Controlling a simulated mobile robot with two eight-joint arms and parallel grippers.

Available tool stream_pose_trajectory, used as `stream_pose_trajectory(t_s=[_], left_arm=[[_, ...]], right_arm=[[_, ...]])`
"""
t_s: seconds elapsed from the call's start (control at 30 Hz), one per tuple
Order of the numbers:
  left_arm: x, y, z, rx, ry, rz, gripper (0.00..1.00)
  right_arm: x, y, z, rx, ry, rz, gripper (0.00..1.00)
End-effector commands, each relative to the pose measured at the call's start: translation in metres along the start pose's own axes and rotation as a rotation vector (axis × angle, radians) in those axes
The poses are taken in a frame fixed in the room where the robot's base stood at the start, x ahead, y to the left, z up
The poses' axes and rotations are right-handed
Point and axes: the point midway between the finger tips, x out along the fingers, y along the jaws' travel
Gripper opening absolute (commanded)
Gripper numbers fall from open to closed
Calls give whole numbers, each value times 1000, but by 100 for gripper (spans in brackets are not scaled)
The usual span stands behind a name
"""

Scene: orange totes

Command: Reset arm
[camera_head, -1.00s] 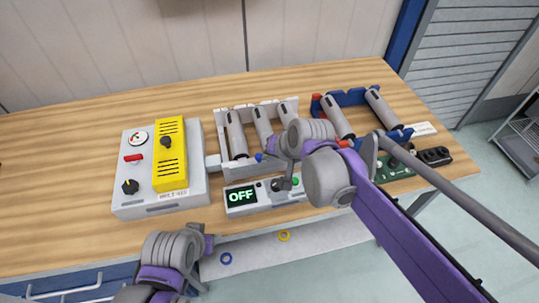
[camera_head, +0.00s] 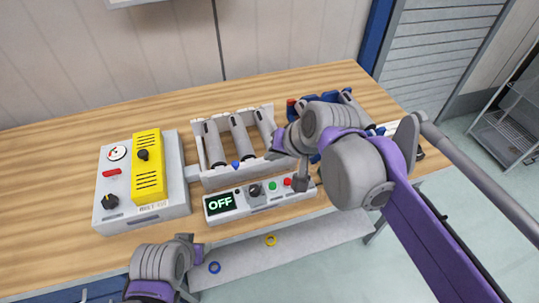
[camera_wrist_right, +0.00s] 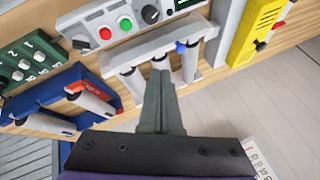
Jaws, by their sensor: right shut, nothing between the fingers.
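My right arm reaches in from the right in the head view. I cannot tell any contact. My left arm (camera_head: 160,262) is at the lower left in the head view, in front of the table edge. Its fingers do not show clearly.
The white rack (camera_head: 196,148) holds several grey cylinders. A blue rack (camera_head: 293,104) is partly hidden behind my right arm. A grey box (camera_head: 181,200) with a yellow panel (camera_head: 148,172) stands left. The wooden table (camera_head: 50,175) is clear at far left.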

Motion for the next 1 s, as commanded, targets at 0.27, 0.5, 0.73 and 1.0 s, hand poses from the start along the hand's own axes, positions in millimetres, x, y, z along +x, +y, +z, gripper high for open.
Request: stream_pose_trajectory(t_s=[0.27, 0.5, 0.73, 1.0], left_arm=[[0, 0, 0, 0, 0, 0, 50], [0, 0, 0, 0, 0, 0, 50], [0, 0, 0, 0, 0, 0, 50], [0, 0, 0, 0, 0, 0, 50]], right_arm=[[0, 0, 0, 0, 0, 0, 0], [0, 9, 5, -4, 4, 12, 0], [-2, 105, 73, -66, 41, 166, 0], [5, 202, 165, -142, 48, 347, 0]])
